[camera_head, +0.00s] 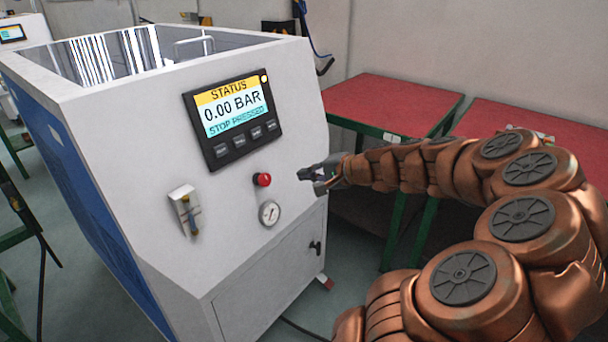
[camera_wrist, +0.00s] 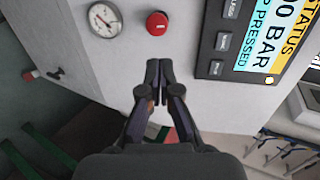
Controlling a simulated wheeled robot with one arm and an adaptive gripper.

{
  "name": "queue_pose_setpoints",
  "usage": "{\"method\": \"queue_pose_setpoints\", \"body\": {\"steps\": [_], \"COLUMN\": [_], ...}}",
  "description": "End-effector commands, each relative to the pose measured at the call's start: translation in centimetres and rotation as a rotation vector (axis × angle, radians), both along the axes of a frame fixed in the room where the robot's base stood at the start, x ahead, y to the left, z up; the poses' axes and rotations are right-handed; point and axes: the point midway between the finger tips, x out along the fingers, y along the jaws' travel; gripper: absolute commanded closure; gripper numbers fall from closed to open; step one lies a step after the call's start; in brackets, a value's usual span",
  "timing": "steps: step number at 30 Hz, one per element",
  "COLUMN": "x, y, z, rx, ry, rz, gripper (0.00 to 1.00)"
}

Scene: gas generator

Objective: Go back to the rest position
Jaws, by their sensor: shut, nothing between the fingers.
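The white gas generator (camera_head: 150,130) stands at the left in the head view. Its display (camera_head: 235,115) reads "STATUS 0.00 BAR STOP PRESSED". Below it are a red stop button (camera_head: 262,179) and a round gauge (camera_head: 269,213). My gripper (camera_head: 304,185) is shut and empty, to the right of the red button near the front panel, apart from the button. In the wrist view my gripper (camera_wrist: 159,64) shows closed fingertips below the red button (camera_wrist: 157,23), with the gauge (camera_wrist: 104,19) to the left and the display (camera_wrist: 250,38) to the right.
Red-topped tables with green frames (camera_head: 395,103) stand behind and to the right of the generator, close to my arm. A flow meter (camera_head: 186,210) is on the panel's left. A lower door with a black handle (camera_head: 315,247) is shut. Grey floor shows below.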

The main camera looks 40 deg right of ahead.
Motion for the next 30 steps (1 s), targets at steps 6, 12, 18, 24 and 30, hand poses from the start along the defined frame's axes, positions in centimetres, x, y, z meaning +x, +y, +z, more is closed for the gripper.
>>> {"method": "queue_pose_setpoints", "body": {"steps": [6, 12, 18, 24, 30], "x": [0.0, 0.0, 0.5, 1.1, -1.9], "y": [0.0, 0.0, 1.9, 11.7, 22.6], "z": [0.0, 0.0, 0.0, -0.5, -2.3], "rx": [0.0, 0.0, -0.016, -0.092, -0.204], "ry": [0.0, 0.0, 0.015, 0.102, 0.243], "rz": [0.0, 0.0, 0.05, 0.312, 0.63], "gripper": [1.0, 1.0, 1.0, 1.0, 1.0]}}
